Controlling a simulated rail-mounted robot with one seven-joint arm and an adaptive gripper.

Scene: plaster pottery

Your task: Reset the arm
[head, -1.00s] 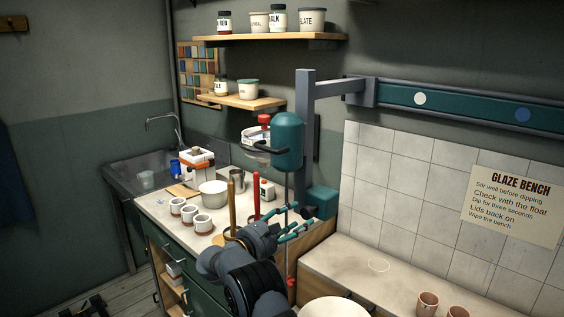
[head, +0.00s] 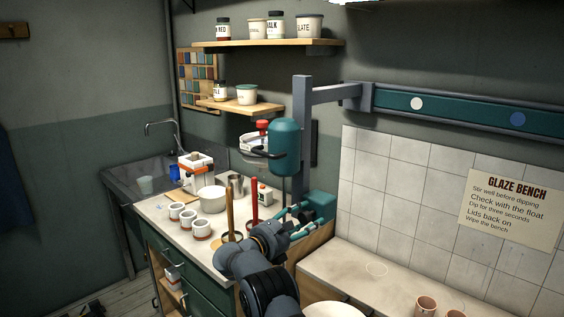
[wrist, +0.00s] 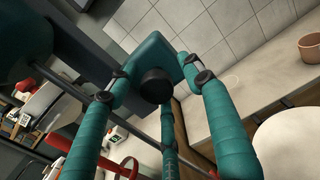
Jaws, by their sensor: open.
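My gripper (head: 302,222) has teal fingers and is open, with nothing seen held in it. In the head view it stands over the bench edge, at the end of my dark arm, in front of a teal box (head: 320,203) on the wall-mounted mixer. In the wrist view the fingers (wrist: 155,80) are spread, and the mixer's thin shaft (wrist: 65,82) crosses behind them. Whether the fingers touch the mixer cannot be told. My arm hides part of the bench front.
The teal mixer (head: 284,138) hangs close beside my gripper. A red stick (head: 254,195) and a brown stick (head: 230,210) stand upright near my arm. Several white cups (head: 202,230) are on the left bench. Terracotta cups (head: 426,305) are at the lower right. The pale right counter (head: 345,267) is largely clear.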

